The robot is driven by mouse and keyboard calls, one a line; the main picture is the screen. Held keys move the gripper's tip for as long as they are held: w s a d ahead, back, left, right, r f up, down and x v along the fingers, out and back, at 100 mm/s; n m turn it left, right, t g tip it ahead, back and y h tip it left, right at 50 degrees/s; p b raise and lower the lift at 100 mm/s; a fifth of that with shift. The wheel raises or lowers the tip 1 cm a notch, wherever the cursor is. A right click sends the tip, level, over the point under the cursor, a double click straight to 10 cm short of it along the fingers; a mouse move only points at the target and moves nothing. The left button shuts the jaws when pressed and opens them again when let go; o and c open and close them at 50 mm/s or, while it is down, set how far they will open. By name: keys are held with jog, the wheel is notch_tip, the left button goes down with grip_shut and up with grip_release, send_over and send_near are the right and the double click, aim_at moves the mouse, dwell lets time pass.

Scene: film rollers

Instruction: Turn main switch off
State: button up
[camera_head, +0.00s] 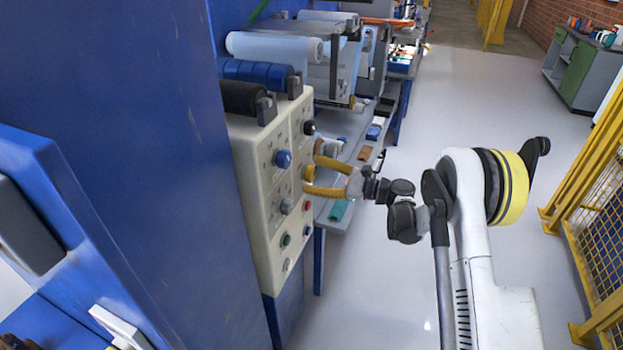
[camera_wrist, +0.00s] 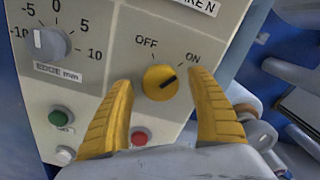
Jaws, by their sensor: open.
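The main switch (camera_wrist: 161,83) is a round yellow knob on a pale control panel (camera_wrist: 105,60), between the printed words OFF and ON. My gripper (camera_wrist: 160,79) is open, with one yellow finger on each side of the knob, and the knob shows in the gap. I cannot tell whether the fingertips touch it or the panel. In the head view, my gripper (camera_head: 311,174) reaches left to the right-hand face of the panel, and its fingers largely cover the switch area.
A red button (camera_wrist: 140,136) and a green button (camera_wrist: 60,118) sit below, near the left finger. A dial (camera_wrist: 48,42) is at upper left. In the head view, film rollers (camera_head: 275,47) stand behind the panel; yellow fencing (camera_head: 597,215) is at right. The floor (camera_head: 490,105) between is clear.

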jog(key=shift+w+a, duration=0.1)
jog(key=shift+a, duration=0.25)
jog(key=c, duration=1.2)
jog(key=shift+o, duration=0.2)
jog(key=n, duration=0.3)
jog(key=shift+n, duration=0.4)
jog(key=n, duration=0.3)
jog(key=shift+n, duration=0.3)
jog(key=n, duration=0.6)
jog(key=shift+n, duration=0.3)
